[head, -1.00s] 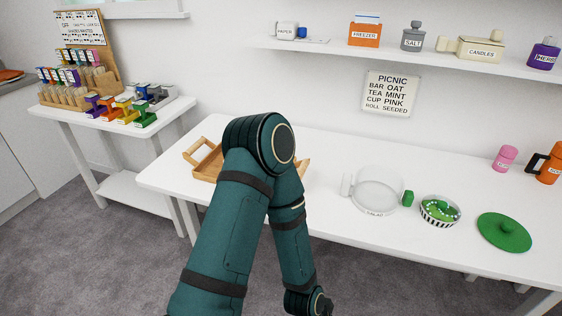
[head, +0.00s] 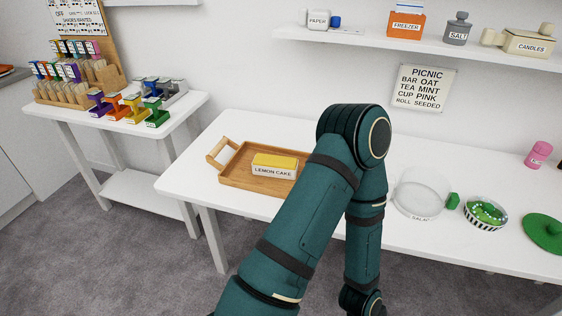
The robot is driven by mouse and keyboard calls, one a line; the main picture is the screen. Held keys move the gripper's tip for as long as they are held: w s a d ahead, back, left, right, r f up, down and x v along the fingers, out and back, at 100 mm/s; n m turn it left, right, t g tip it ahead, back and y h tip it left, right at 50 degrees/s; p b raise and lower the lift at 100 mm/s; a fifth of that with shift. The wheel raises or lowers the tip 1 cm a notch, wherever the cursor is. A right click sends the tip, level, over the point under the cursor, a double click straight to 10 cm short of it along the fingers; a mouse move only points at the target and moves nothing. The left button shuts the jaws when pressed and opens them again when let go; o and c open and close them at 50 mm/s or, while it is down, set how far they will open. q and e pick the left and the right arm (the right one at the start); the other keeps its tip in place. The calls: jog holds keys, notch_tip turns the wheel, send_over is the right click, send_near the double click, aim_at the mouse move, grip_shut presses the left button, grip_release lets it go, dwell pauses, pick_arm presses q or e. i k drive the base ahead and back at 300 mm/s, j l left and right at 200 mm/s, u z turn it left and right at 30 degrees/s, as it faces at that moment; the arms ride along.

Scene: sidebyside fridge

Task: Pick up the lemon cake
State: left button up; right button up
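The lemon cake (head: 275,166) is a block with a yellow top and a white front labelled "LEMON CAKE". It lies in a wooden tray (head: 238,178) with a raised handle at its left end, on the white table. One of my teal arms crosses in front of the tray's right part and hides it. Neither gripper can be made out in the head view.
On the table (head: 184,180), right of my arm, stand a clear salad bowl (head: 421,198), a striped bowl with green contents (head: 485,213) and a green lid (head: 545,232). A side table (head: 192,104) with colourful stands is at left. A shelf (head: 430,48) runs above.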

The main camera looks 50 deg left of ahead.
aim_at(272, 166)
jog(key=k+j+z, duration=0.1)
jog(key=j, duration=0.2)
jog(key=k+j+z, duration=0.1)
jog(key=j, duration=0.2)
jog(key=k+j+z, duration=0.1)
jog(key=j, duration=0.2)
jog(key=k+j, duration=0.15)
jog(key=j, duration=0.15)
jog(key=k+j, duration=0.15)
jog(key=j, duration=0.15)
jog(key=k+j+z, duration=0.1)
jog(key=j, duration=0.2)
